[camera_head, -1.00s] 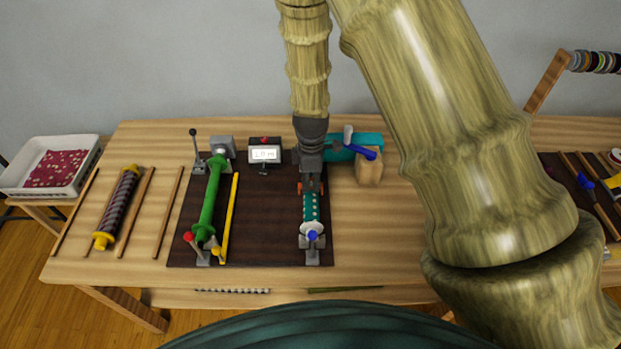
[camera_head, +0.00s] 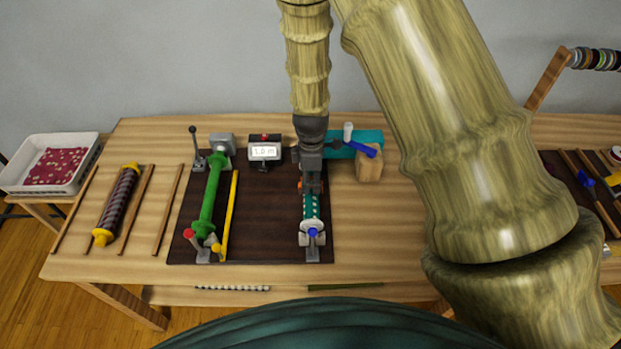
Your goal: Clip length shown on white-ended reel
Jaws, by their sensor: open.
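The white-ended reel (camera_head: 310,208) is teal with pale dots and lies lengthwise in a holder at the right of the dark mat. Its near white end (camera_head: 307,239) shows; its far end is hidden by my gripper. The length display (camera_head: 265,152) behind the mat reads about 1.0 m. My gripper (camera_head: 312,190) points down over the far part of this reel, with its jaws open. I cannot tell whether it touches the reel. A small orange part (camera_head: 299,185) shows beside the jaws.
A green reel (camera_head: 209,197) and a yellow strip (camera_head: 230,214) lie on the mat's left. A yellow-ended reel (camera_head: 118,205) lies further left between wooden strips. A wooden block (camera_head: 369,166) with a blue handle stands right of my gripper. A white tray (camera_head: 81,185) is far left.

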